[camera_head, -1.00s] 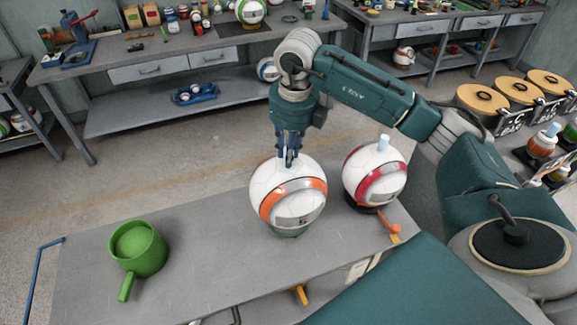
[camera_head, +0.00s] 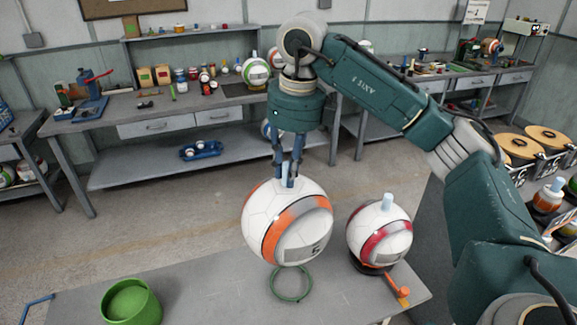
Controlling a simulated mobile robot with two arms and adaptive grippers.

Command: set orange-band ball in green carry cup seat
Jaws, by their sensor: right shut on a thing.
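The orange-band ball (camera_head: 265,228), white with an orange and grey band, hangs from my right gripper (camera_head: 288,178). The gripper is shut on the pale blue stem on top of the ball. The ball is above the grey bench, over a thin green ring (camera_head: 291,284) lying on it. The green carry cup (camera_head: 131,302) stands on the bench at the lower left, open at the top. The frame cuts off its lower part and its handle is out of view. My left gripper is not in view.
A red-band ball (camera_head: 380,233) with a pale blue stem sits on a dark base to the right, near an orange lever (camera_head: 396,287). The bench top (camera_head: 220,295) between the ring and the cup is clear. A cluttered workbench stands behind.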

